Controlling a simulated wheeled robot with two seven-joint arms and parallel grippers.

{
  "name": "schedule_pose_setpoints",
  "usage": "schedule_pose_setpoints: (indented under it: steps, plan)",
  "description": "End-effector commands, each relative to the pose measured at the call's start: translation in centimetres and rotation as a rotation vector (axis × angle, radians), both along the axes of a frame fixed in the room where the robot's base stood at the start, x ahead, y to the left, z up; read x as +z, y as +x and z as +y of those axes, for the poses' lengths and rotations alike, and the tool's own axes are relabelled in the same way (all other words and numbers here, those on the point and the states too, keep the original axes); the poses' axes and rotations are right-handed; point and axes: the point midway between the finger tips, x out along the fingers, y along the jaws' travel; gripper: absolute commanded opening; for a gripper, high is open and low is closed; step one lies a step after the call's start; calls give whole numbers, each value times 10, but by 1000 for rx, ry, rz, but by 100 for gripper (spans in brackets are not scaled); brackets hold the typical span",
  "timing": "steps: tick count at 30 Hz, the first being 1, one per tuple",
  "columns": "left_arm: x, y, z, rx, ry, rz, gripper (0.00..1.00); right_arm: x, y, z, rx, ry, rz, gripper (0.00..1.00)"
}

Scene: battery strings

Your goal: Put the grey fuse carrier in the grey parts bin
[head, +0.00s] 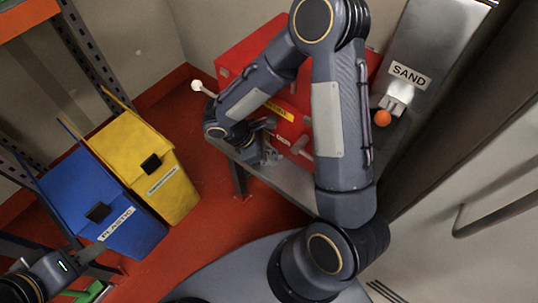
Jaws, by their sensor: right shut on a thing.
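My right gripper (263,147) is at the end of the folded arm in the middle of the head view. It is at the grey bench's edge, in front of the red box. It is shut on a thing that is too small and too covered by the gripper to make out. I cannot pick out the grey fuse carrier for certain. No grey parts bin can be made out. My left gripper (96,256) is at the lower left, in front of the blue bin. Its fingers are too unclear to tell open from shut.
A blue bin (130,235) labelled plastic and a yellow bin (130,140) stand on the red floor at left. A red box (240,55) sits on a grey bench (295,180). A grey sand container (430,40) is at right. Red floor between is clear.

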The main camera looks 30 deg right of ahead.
Motion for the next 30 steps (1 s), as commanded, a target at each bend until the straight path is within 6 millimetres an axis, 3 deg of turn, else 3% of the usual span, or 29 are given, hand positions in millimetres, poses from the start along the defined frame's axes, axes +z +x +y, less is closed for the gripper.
schedule_pose_setpoints:
  steps: [7,13,23,30]
  plan:
    - [3,0,0,0,0,0,36,9,1,0,0,0,-2,0]
    - [13,0,0,0,0,0,36,38,-1,2,2,1,-4,0]
    - [31,0,0,0,0,0,36,95,-43,27,4,1,-3,0]
    - [37,0,0,0,0,0,36,113,-83,51,5,1,-1,0]
